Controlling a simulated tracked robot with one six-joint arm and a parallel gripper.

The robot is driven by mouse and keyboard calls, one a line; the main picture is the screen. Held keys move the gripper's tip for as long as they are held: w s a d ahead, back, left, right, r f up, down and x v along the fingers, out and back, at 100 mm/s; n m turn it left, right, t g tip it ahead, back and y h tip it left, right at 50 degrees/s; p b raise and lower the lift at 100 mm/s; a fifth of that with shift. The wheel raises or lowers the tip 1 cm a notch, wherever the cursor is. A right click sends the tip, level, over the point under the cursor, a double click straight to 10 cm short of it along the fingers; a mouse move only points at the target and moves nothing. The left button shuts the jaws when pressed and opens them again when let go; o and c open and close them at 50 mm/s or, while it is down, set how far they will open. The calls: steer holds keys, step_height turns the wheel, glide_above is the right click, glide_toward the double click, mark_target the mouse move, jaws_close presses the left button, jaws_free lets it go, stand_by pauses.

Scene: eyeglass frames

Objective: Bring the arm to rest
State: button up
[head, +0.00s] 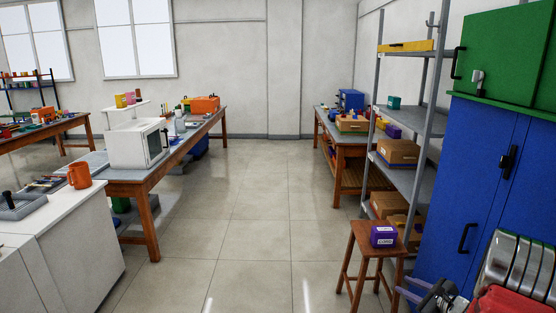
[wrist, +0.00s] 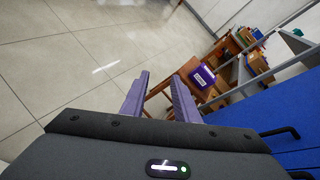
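My gripper (wrist: 162,82) shows in the wrist view with its two grey-purple fingers apart. Nothing is between them; I see floor and part of a wooden stool beyond the gap. In the head view my gripper (head: 397,286) is at the bottom right, in front of the blue cabinet and close to the stool, pointing left. My arm is partly cut off by the frame's lower right corner.
A purple labelled box (head: 383,236) sits on the wooden stool (head: 363,232); the box also shows in the wrist view (wrist: 202,80). The blue cabinet (head: 480,190) and metal shelf (head: 408,117) stand right. White counter (head: 75,225) stands left. The middle floor is clear.

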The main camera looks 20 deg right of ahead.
steer(key=s+a+r+n+g+y, duration=0.2)
steer(key=a+n, duration=0.3)
steer(key=a, duration=0.4)
steer(key=s+a+r+n+g+y, duration=0.1)
steer(key=a+r+n+g, duration=0.25)
steer(key=a, duration=0.55)
steer(key=s+a+r+n+g+y, duration=0.2)
steer(key=a+n, duration=0.3)
steer(key=a, duration=0.4)
steer(key=s+a+r+n+h, duration=0.2)
steer(key=s+a+r+n, duration=0.5)
steer(key=a, duration=0.3)
steer(key=s+a+r+n+h, duration=0.3)
steer(key=s+a+r+n, duration=0.4)
steer(key=a, duration=0.4)
steer(key=s+n, duration=0.1)
steer(key=n, duration=0.1)
steer(key=shift+a+r+n, duration=0.25)
steer(key=shift+r+n, duration=0.1)
steer(key=shift+r, duration=0.05)
steer(key=shift+d, duration=0.15)
